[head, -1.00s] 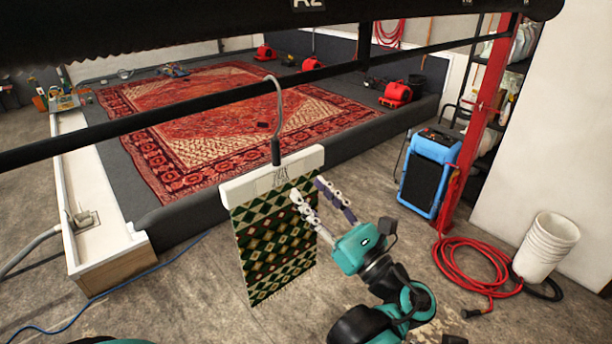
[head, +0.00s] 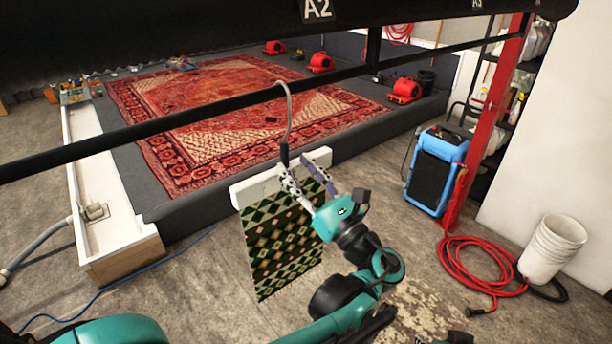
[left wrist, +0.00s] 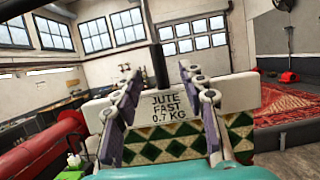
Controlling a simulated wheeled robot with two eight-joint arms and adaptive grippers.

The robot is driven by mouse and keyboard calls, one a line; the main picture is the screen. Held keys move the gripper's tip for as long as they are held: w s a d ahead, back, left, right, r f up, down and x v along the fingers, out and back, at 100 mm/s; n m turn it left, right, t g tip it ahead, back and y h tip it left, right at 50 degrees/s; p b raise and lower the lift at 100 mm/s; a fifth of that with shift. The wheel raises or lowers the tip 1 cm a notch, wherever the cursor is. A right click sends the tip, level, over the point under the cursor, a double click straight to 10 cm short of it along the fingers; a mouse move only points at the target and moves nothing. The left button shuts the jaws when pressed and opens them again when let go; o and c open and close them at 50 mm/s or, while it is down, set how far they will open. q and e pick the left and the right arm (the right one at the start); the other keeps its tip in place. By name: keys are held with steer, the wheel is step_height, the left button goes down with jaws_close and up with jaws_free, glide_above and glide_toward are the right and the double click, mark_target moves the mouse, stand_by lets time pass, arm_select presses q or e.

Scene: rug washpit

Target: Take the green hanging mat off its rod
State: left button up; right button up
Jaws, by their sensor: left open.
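The green mat (head: 284,248), patterned with cream and red diamonds, hangs from a white header bar (head: 245,192). A grey hook (head: 289,115) above the bar loops over the black rod (head: 150,128). My left gripper (head: 296,168) is open at the header bar, its fingers in front of part of the bar and hook stem. Contact cannot be told.
A thick black roller (head: 200,30) crosses the top. Behind the mat, a red rug (head: 200,120) lies in a low grey-walled pit. A blue machine (head: 436,170), a red post, a coiled red hose (head: 470,270) and white buckets (head: 550,248) stand right. The floor below the mat is clear.

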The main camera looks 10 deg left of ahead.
mark_target(285, 136)
arm_select(q)
steer(key=shift+p+x, duration=0.4)
steer(key=shift+x, duration=2.15)
steer(key=shift+c, duration=0.3)
jaws_close()
steer(key=shift+r, duration=0.15)
steer(key=shift+r+p, duration=1.55)
steer(key=shift+r, duration=0.5)
steer(key=shift+d, duration=0.15)
